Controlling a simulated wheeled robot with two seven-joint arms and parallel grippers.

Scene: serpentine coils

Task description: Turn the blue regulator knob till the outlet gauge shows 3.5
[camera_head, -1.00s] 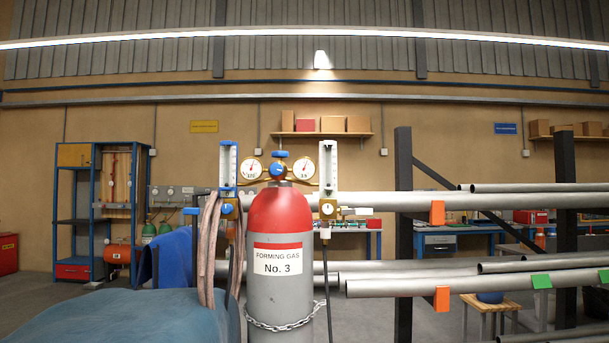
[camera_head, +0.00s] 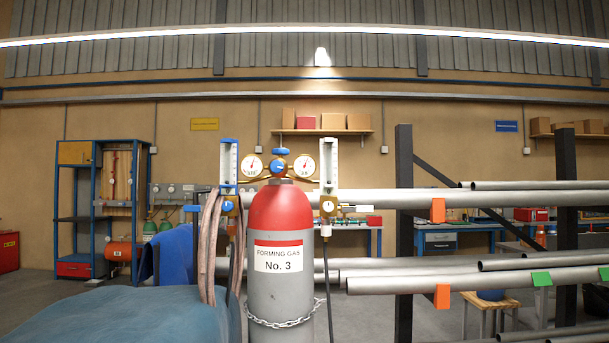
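The blue regulator knob (camera_head: 277,167) faces me at the centre of the brass regulator, above the red-topped grey cylinder (camera_head: 276,210) labelled "FORMING GAS No. 3". A second blue handle (camera_head: 280,152) sits on top of the regulator. One round white gauge (camera_head: 252,166) is left of the knob and another (camera_head: 304,167) is right of it. Each has a red needle and a small number. The right one seems to show a low decimal figure, too small to read surely. Neither of my grippers is in view, and nothing touches the knob.
Flowmeter tubes, blue-edged at left (camera_head: 228,162) and white-edged at right (camera_head: 329,162), flank the gauges. Hoses (camera_head: 210,245) hang at left over a blue-green covered shape (camera_head: 130,315). A chain (camera_head: 282,322) rounds the cylinder. Steel pipes (camera_head: 480,282) on a rack extend right.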

